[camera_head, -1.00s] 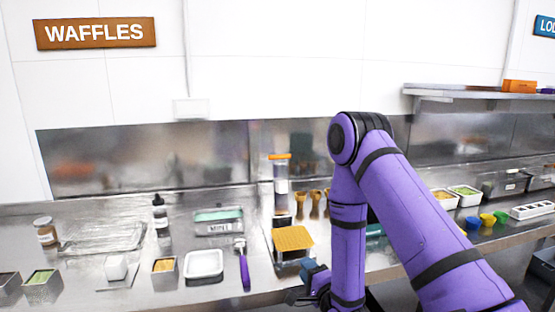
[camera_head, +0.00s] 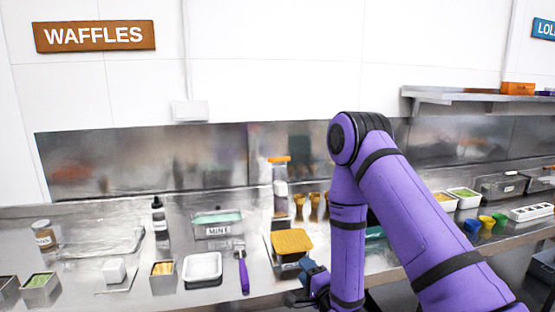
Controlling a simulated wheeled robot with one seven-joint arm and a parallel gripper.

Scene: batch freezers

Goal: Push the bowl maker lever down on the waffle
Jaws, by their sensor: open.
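A golden waffle (camera_head: 291,242) lies flat on the low dark base of the bowl maker. Behind it the bowl maker's upright column (camera_head: 280,196) stands, with an orange lever (camera_head: 278,159) raised at its top. My gripper (camera_head: 297,296) is at the counter's front edge, low and just right of the waffle, apart from the lever. Its jaws are small and partly hidden by the wrist; it is open, and I see nothing between them.
Several brown cones (camera_head: 314,206) stand right of the column, close to my arm. A purple-handled scoop (camera_head: 243,272), a white tub (camera_head: 203,269) and a mint tub (camera_head: 217,224) are to the left. The backsplash (camera_head: 150,160) closes off the rear.

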